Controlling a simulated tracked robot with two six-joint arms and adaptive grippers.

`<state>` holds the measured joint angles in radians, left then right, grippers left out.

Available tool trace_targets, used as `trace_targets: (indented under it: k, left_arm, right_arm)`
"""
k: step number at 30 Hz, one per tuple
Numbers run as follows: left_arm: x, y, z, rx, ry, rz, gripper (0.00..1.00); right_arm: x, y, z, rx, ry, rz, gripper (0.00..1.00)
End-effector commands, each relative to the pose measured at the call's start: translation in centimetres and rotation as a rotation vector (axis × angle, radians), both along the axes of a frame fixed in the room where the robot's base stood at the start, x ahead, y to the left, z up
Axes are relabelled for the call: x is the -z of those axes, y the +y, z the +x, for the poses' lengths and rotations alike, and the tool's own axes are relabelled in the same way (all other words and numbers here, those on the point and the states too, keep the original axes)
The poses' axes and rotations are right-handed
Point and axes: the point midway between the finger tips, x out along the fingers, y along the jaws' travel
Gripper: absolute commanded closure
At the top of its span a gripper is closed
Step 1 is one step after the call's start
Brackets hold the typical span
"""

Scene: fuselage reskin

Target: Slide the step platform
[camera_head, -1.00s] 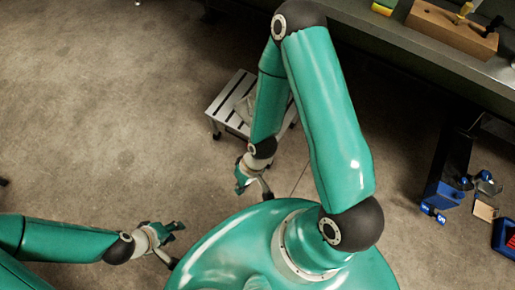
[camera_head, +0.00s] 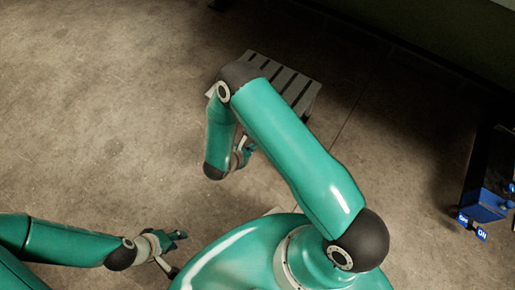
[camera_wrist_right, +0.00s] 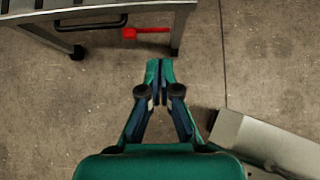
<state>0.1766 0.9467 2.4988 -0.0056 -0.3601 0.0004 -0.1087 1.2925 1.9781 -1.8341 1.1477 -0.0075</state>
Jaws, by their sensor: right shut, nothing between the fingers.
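The step platform (camera_head: 301,90) is a low grey slatted step on the floor, at the upper middle of the head view. My right arm hides its near left part. In the right wrist view its metal edge (camera_wrist_right: 185,4), a black handle and a leg show at the top left. A red lever (camera_wrist_right: 130,33) is beneath the edge. My right gripper (camera_wrist_right: 160,68) is shut and empty, over bare floor short of the platform and apart from it. It also shows in the head view (camera_head: 247,150). My left gripper (camera_head: 180,238) is at the lower left, away from the platform; its fingers are unclear.
A blue-and-black device (camera_head: 487,203) stands on the floor at the right edge of the head view. A grey box-like part (camera_wrist_right: 268,140) is at the lower right of the wrist view. Open concrete floor lies left of the platform.

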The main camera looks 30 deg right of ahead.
Motion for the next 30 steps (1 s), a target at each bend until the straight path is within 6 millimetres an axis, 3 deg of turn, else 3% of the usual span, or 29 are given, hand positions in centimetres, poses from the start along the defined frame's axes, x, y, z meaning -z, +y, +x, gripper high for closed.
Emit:
trace_targets:
  k: [15,21,30]
  left_arm:
    - [2.1,0.0,0.0,0.000,0.000,0.000,0.63]
    - [2.3,0.0,0.0,0.000,0.000,0.000,0.63]
    - [2.3,0.0,0.0,0.000,0.000,0.000,0.63]
  right_arm:
    - [6.8,-6.3,2.3,0.010,0.004,0.002,1.00]
    - [6.6,-8.8,3.4,0.007,0.002,0.002,1.00]
    - [6.5,-9.9,3.9,0.005,0.003,0.003,1.00]
